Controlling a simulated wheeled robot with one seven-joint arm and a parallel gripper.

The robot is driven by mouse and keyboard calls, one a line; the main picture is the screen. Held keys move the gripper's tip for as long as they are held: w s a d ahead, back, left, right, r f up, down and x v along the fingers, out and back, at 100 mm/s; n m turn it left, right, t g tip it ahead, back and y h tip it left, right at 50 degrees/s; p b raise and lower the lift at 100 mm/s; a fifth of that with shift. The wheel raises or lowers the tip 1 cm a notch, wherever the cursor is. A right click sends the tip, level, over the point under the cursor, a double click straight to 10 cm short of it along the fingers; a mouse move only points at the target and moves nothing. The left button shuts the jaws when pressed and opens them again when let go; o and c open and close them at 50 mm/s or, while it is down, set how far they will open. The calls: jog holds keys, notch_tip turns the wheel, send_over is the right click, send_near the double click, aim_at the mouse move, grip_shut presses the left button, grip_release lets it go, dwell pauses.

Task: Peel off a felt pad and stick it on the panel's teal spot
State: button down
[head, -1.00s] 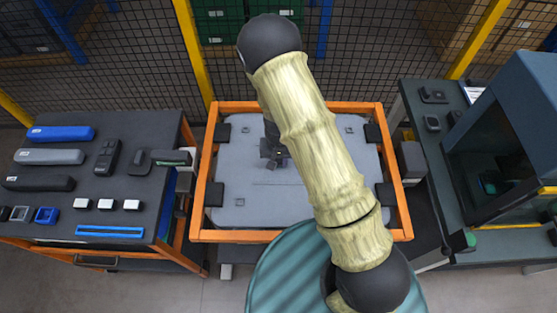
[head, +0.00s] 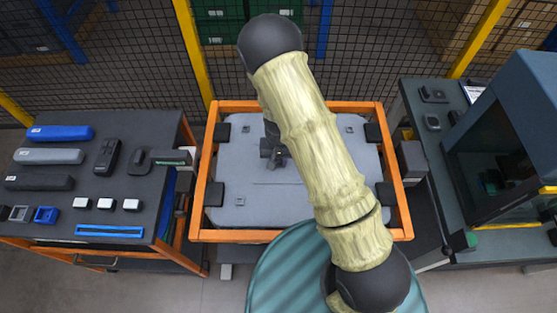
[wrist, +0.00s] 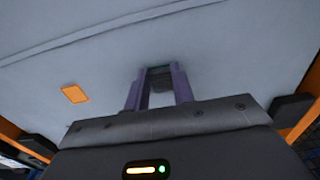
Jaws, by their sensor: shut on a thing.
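The panel (head: 300,205) is a light grey sheet lying in an orange frame. My gripper (head: 273,153) is over the panel's upper middle, partly hidden by my arm in the head view. In the wrist view, my gripper (wrist: 161,72) shows two purple fingers shut on a small dark piece, likely the felt pad (wrist: 161,86). The fingertips are at or very close to the panel's surface (wrist: 220,50); contact cannot be told. I cannot make out the teal spot clearly; the gripper or arm may cover it. An orange patch (wrist: 75,93) lies on the panel to the left.
A dark table (head: 75,215) at left carries blue, grey and black cases, small blocks and a blue strip (head: 110,231). Black clamps (head: 221,133) sit at the panel's edges. A bench with a dark cabinet (head: 510,130) stands at right. Mesh fencing is behind.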

jog(key=c, duration=1.1)
grip_release()
jog(key=shift+r, duration=0.1)
notch_tip(320, 180, up, 17)
jog(key=b, duration=0.1)
jog(key=shift+b, duration=0.4)
